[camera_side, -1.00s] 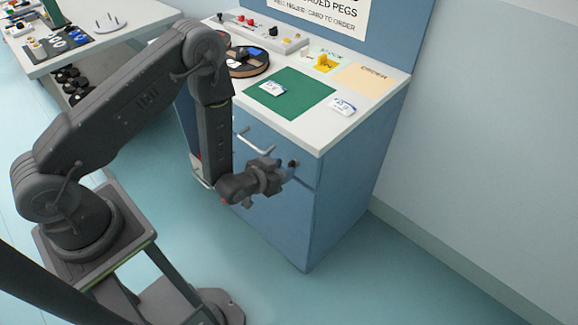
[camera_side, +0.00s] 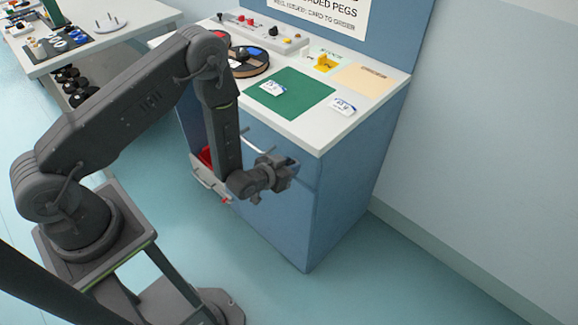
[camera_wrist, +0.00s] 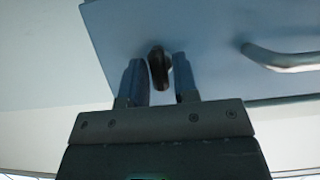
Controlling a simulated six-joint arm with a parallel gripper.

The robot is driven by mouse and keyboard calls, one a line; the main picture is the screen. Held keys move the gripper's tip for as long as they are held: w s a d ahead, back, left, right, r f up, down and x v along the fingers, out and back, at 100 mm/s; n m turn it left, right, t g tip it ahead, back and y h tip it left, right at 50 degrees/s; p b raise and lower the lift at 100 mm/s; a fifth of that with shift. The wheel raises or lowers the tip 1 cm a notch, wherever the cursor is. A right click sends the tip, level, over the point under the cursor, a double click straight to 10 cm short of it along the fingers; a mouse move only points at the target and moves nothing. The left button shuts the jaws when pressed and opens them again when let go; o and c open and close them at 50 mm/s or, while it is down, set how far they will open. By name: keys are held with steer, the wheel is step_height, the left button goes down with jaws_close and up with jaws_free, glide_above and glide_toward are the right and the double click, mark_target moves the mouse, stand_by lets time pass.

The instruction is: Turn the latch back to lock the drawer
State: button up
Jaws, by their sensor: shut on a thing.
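The latch is a small dark knob (camera_wrist: 158,68) on the blue drawer front (camera_wrist: 220,35). In the wrist view it stands nearly upright, tilted slightly, between my two fingers. My gripper (camera_wrist: 160,82) is shut on it. In the side view my gripper (camera_side: 286,174) is at the upper right of the blue cabinet front, and it hides the latch there. The drawer's metal bar handle (camera_wrist: 285,58) is right of the latch in the wrist view. The handle is partly hidden by my arm in the side view (camera_side: 257,142). The drawer front looks flush with the cabinet.
A white worktop (camera_side: 310,132) above holds a green mat (camera_side: 305,97), white packets (camera_side: 343,106), a yellow item (camera_side: 324,63) and a round tray (camera_side: 248,70). A red thing (camera_side: 205,157) shows low left of my forearm. The floor right of the cabinet is clear.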

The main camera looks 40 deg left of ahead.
stand_by(0.3)
steer(key=n+h, duration=0.2)
steer(key=n, duration=0.1)
steer(key=shift+a, duration=0.2)
steer(key=n+h, duration=0.2)
steer(key=n, duration=0.1)
steer(key=shift+a+f+t, duration=0.1)
steer(key=shift+t, duration=0.3)
steer(key=shift+w+a+f+n+t+h, duration=0.1)
steer(key=shift+n+t+h, duration=0.55)
steer(key=shift+n, duration=1.2)
steer(key=shift+f+n+t+h, duration=0.1)
steer(key=shift+n+t+h, duration=0.55)
steer(key=shift+n, duration=1.2)
steer(key=o, duration=0.7)
